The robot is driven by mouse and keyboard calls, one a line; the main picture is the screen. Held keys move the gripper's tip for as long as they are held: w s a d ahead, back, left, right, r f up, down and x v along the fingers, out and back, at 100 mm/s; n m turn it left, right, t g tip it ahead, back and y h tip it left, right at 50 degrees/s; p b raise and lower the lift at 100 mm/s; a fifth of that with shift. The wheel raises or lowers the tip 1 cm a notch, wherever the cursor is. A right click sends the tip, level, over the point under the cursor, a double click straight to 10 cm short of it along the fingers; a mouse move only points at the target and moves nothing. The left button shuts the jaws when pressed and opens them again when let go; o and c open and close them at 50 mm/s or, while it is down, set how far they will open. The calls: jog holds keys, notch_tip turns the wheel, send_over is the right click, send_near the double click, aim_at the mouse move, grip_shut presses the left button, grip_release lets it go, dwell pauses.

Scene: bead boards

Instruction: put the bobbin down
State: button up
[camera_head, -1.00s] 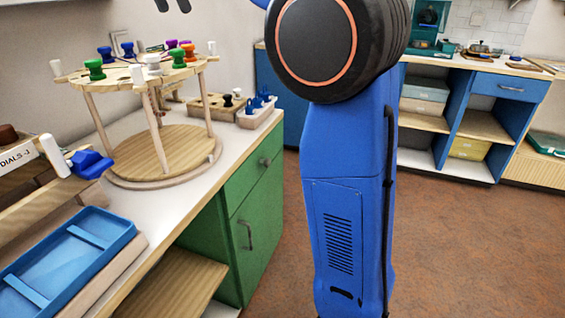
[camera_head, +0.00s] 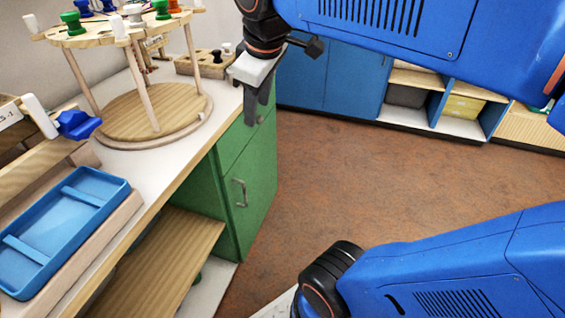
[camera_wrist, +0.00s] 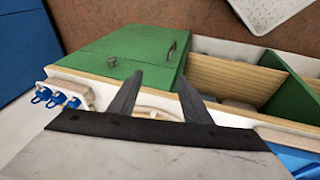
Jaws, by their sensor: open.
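Several bobbins stand upright on the round wooden two-level stand (camera_head: 150,33) in the head view. They include a green bobbin (camera_head: 72,23) at the left rim, a white bobbin (camera_head: 133,13), another green bobbin (camera_head: 161,9) and blue ones at the back; the top of the frame cuts some off. I cannot tell which one the task means. My gripper (camera_head: 257,108) is right of the stand, at the counter's front edge, pointing down. Its jaws are apart and empty. In the wrist view my gripper (camera_wrist: 160,88) shows both fingers with no bobbin between them.
A blue tray (camera_head: 110,193) lies on the near counter, with a blue-ended white peg beside it. Blue pieces (camera_wrist: 57,98) sit in a holder left of the fingers. A green cabinet (camera_head: 245,165) is below; open floor lies right.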

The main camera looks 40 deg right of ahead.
jog(key=s+f+m, duration=0.3)
jog(key=s+f, duration=0.1)
jog(key=f, duration=0.3)
jog(key=s+f+m, duration=0.3)
jog(key=s+f, duration=0.1)
jog(key=f, duration=0.3)
jog(key=shift+s+d+f+m+t+y, duration=0.2)
jog(key=shift+s+f+m+t+y, duration=0.1)
jog(key=shift+s+t, duration=0.1)
dwell(0.4)
